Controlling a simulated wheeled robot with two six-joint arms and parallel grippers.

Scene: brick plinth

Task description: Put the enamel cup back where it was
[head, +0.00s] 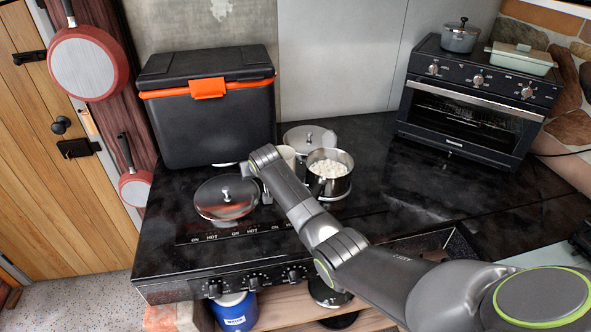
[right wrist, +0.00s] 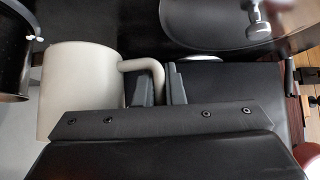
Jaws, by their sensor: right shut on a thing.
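The cream enamel cup (head: 288,154) stands mostly behind my right arm in the head view, between the dark cooler and the pot of white pieces. In the right wrist view the cup (right wrist: 80,88) is on the left, with its handle (right wrist: 140,66) reaching toward the fingers. My right gripper (right wrist: 160,88) is shut on the cup's handle. In the head view my right gripper (head: 262,184) is partly hidden by its own wrist. Whether the cup's base touches the black top is hidden. My left gripper is not in view.
A steel pot of white pieces (head: 329,178) sits just right of the cup, with a lidded pot (head: 310,136) behind. A glass lid (head: 226,199) lies on the left. The orange-trimmed cooler (head: 212,120) stands behind. The black top (head: 400,180) is clear toward the oven (head: 470,105).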

